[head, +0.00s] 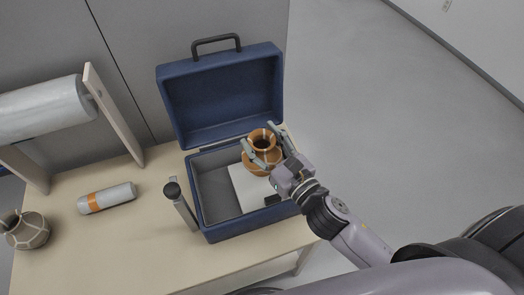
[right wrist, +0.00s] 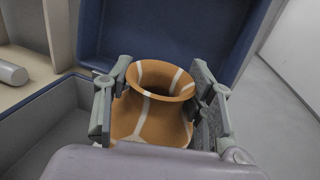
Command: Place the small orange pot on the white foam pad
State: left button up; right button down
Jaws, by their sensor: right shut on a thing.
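The small orange pot (head: 264,141) has pale seam lines and a flared rim. My right gripper (head: 265,145) is shut on it, with one finger on each side. In the right wrist view the pot (right wrist: 155,105) is upright between the fingers (right wrist: 160,105). The white foam pad (head: 247,190) lies inside the open blue case (head: 215,228). The pot covers part of the pad in the head view, and I cannot tell whether its base touches the pad. My left gripper is not in view.
The case's lid (head: 220,98) stands open at the back. A dark-capped upright tool (head: 181,205) is by the case's left wall. A grey cylinder with an orange band (head: 106,198), another pot (head: 26,231) and a large white roll (head: 40,110) are farther left. The table front (head: 130,255) is clear.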

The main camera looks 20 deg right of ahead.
jog(key=shift+f+b, duration=0.3)
jog(key=shift+f, duration=1.35)
jog(key=shift+f, duration=0.1)
jog(key=shift+f+b, duration=0.5)
jog(key=c, duration=0.7)
grip_release()
jog(key=shift+s+r+p, duration=0.1)
jog(key=shift+r+p, duration=0.6)
jog(key=shift+r, duration=0.05)
jog(key=shift+b+v, duration=2.15)
jog(key=shift+v, duration=3.8)
